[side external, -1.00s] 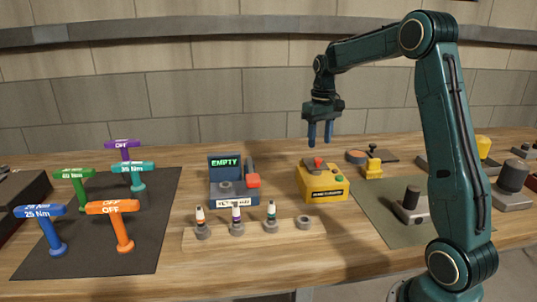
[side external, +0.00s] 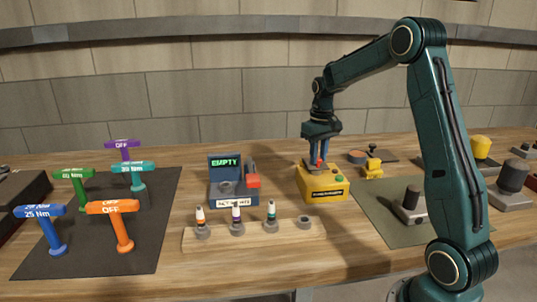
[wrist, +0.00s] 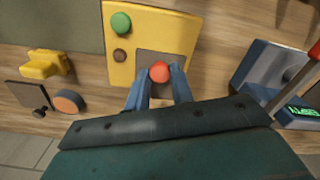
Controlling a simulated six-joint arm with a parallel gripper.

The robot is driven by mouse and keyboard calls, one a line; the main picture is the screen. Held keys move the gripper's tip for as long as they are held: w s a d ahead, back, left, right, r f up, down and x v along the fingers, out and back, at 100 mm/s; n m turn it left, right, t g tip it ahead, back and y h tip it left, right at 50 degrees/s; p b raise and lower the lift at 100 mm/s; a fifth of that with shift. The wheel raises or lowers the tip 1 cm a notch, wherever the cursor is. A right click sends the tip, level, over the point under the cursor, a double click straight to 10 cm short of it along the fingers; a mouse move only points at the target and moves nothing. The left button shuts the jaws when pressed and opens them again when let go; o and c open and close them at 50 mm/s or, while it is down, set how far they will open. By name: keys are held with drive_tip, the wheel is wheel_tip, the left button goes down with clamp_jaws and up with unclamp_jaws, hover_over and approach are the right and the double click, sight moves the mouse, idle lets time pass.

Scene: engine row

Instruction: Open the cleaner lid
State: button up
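The cleaner is a yellow box (side external: 313,184) with a grey lid panel, a red knob and a green button on top. It also shows in the wrist view (wrist: 120,62), with the red knob (wrist: 160,72) on the grey panel (wrist: 165,58). My gripper (side external: 319,163) is lowered over the cleaner, its two blue fingers pointing down. In the wrist view my gripper (wrist: 160,80) has its fingers apart, one on each side of the red knob. Whether they touch it is hard to see. The lid looks closed.
A blue unit reading EMPTY (side external: 234,195) stands left of the cleaner. A wooden rack (side external: 255,238) with several small bottles lies in front. A small yellow part (side external: 373,170) and a dark plate with a round orange pad (side external: 357,156) are to the right. Coloured T-handles stand far left.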

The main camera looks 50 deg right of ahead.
clamp_jaws()
drive_tip(key=shift+w+d+r+g+y, duration=0.35)
drive_tip(key=shift+w+r+g+y, duration=0.2)
drive_tip(key=shift+g+y, duration=0.3)
drive_tip(key=shift+d+r+g+y, duration=0.15)
drive_tip(key=shift+r+g+y, duration=0.05)
drive_tip(key=shift+g+y, duration=0.05)
drive_tip(key=o, duration=0.8)
unclamp_jaws()
drive_tip(key=shift+c, duration=0.2)
drive_tip(key=shift+s+a+f, duration=0.1)
drive_tip(key=shift+a+f, duration=0.05)
drive_tip(key=shift+a, duration=0.05)
